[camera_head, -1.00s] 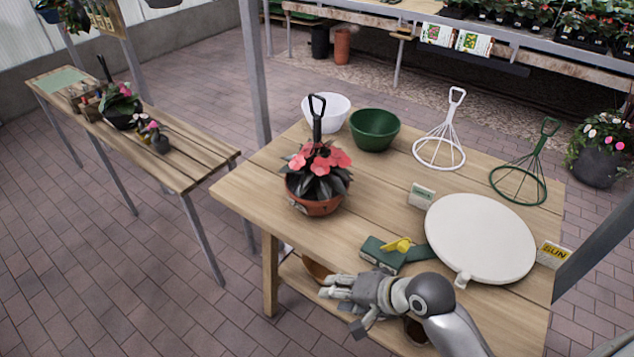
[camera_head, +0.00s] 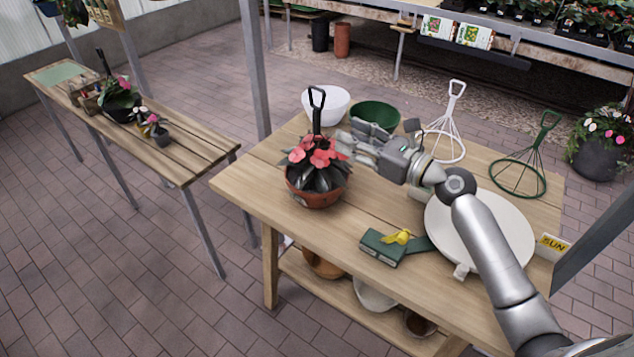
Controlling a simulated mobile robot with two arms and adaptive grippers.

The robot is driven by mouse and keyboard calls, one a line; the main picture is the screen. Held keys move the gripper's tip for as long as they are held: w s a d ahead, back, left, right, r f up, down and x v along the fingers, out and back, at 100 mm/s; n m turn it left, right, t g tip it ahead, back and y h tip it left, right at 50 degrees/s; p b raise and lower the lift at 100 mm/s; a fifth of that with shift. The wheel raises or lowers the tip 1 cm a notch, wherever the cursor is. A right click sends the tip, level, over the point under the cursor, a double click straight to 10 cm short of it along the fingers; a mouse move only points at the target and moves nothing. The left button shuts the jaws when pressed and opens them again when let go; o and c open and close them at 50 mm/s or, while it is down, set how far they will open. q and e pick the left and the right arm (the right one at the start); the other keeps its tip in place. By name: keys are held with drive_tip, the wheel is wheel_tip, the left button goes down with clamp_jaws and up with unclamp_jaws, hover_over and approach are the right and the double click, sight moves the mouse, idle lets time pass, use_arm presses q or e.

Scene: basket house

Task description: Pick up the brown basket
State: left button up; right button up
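A round brown basket (camera_head: 318,193) with coral-pink flowers and dark leaves stands upright on the wooden table. A black hanger (camera_head: 317,110) rises above the flowers. My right gripper (camera_head: 352,139) is just to the right of the flowers, at about their height, with its fingers toward the plant. Its fingers look spread and nothing shows between them. Whether a fingertip touches the leaves is unclear. Another brown bowl (camera_head: 325,266) lies on the shelf under the table, partly hidden by the tabletop. My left gripper is not in view.
Behind the plant are a white bowl (camera_head: 328,100) and a green bowl (camera_head: 378,110), partly covered by my gripper. White (camera_head: 452,125) and green (camera_head: 535,165) wire hangers stand farther right. My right arm crosses over a white round disc (camera_head: 515,235). A green box (camera_head: 382,247) lies near the front edge.

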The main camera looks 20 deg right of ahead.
sight(320, 117)
drive_tip(key=x, duration=0.5)
drive_tip(key=shift+a+p, duration=0.1)
drive_tip(key=shift+p, duration=0.2)
drive_tip(key=shift+w+a+r, duration=0.25)
drive_tip(key=shift+w, duration=0.3)
drive_tip(key=x, duration=0.4)
drive_tip(key=shift+w+p, duration=0.15)
drive_tip(key=shift+p, duration=0.25)
clamp_jaws()
drive_tip(key=shift+d+r, duration=0.1)
drive_tip(key=shift+r, duration=0.2)
